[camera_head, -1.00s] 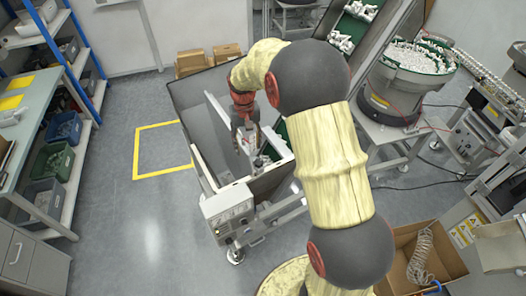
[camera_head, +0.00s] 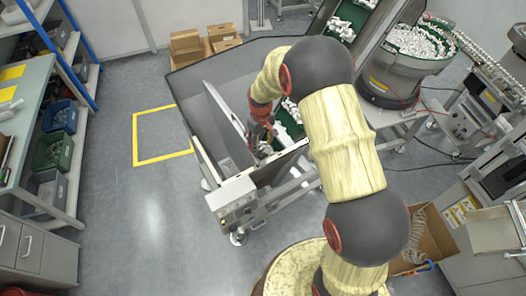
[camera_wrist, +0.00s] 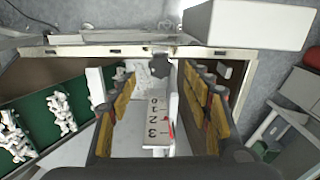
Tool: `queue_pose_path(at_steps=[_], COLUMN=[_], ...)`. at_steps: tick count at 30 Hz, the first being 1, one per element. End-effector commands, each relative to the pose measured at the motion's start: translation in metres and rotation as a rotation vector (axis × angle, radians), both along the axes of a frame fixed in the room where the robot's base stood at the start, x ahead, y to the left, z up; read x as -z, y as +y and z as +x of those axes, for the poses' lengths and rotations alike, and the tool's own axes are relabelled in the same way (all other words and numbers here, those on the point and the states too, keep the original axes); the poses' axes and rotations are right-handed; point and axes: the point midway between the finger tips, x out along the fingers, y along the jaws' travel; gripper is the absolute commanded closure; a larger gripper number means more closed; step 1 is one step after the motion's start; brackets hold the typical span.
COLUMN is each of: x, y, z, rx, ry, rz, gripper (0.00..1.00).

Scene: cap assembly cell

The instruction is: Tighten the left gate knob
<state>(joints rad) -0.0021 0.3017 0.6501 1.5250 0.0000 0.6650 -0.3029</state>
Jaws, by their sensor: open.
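A dark lobed knob (camera_wrist: 158,66) sits near the hopper's rim in the wrist view, at the far end of a white scale strip (camera_wrist: 153,125) with the numbers 0 to 3 and a red pointer. My gripper (camera_wrist: 160,112) is open and empty, its yellow-padded fingers on either side of the scale. The knob appears between and beyond the fingertips, with no visible contact. In the head view my gripper (camera_head: 260,140) reaches down into the grey hopper (camera_head: 196,92), beside the upright gate plate (camera_head: 226,108). The knob cannot be made out there.
A white control box (camera_head: 232,198) is mounted at the hopper's front corner; a box (camera_wrist: 248,22) also shows beyond the rim in the wrist view. White parts lie on a green belt (camera_wrist: 40,108) to the left. Floor left of the hopper is clear around a yellow square (camera_head: 136,140).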

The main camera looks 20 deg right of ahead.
Motion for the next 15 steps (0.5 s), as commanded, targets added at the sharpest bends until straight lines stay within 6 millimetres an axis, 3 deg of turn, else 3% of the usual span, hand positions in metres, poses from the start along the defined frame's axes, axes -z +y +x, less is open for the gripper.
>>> queue_pose_path(at_steps=[9, 15], x=[0.046, 0.056], y=[0.000, 0.000], z=[-0.001, 0.001], rx=[0.001, 0.001], ry=[0.002, -0.001], rz=[0.000, 0.000], gripper=[0.51, 0.51])
